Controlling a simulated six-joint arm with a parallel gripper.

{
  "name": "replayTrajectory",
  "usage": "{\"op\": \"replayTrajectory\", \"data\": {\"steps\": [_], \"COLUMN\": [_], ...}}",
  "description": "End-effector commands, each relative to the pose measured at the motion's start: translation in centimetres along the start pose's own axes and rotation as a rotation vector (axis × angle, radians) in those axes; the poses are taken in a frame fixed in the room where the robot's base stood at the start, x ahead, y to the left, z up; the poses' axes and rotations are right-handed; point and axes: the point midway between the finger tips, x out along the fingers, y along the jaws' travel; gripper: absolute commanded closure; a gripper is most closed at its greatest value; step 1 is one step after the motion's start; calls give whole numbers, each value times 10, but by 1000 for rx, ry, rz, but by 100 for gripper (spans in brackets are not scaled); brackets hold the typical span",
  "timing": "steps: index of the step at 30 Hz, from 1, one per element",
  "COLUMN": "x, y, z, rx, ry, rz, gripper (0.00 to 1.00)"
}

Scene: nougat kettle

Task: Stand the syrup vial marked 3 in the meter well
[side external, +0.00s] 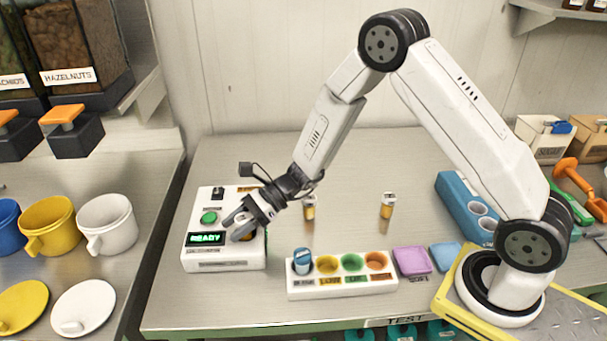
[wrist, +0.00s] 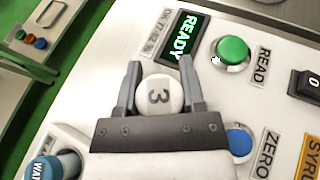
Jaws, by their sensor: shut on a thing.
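The vial marked 3 shows its white cap (wrist: 158,94) in the wrist view, with a dark 3 on top. My gripper (wrist: 163,80) is shut on it, one finger on each side of the cap. The white meter (side external: 222,264) stands at the left of the bench, its display (side external: 205,239) lit READY. In the side view my gripper (side external: 235,226) is low over the meter's front half. The cap and fingers hide the meter well, so I cannot tell how deep the vial sits. A green READ button (wrist: 232,50) and blue ZERO button (wrist: 238,141) are beside the gripper.
Two amber vials (side external: 310,208) (side external: 388,206) stand apart behind the white rack (side external: 342,289). A blue-labelled vial (side external: 302,262) is in the rack's left hole. Purple (side external: 412,261) and blue (side external: 445,257) pads lie right of it. The back of the bench is clear.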

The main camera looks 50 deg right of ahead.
Motion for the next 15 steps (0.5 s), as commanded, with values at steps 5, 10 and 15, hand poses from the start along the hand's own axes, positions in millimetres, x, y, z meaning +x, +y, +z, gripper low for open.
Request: {"op": "replayTrajectory", "data": {"steps": [5, 10, 15], "x": [1, 2, 3], "y": [0, 0, 0], "z": [-2, -4, -7], "rx": [0, 0, 0], "ry": [-1, -1, -1], "rz": [0, 0, 0], "gripper": [100, 100, 100]}}
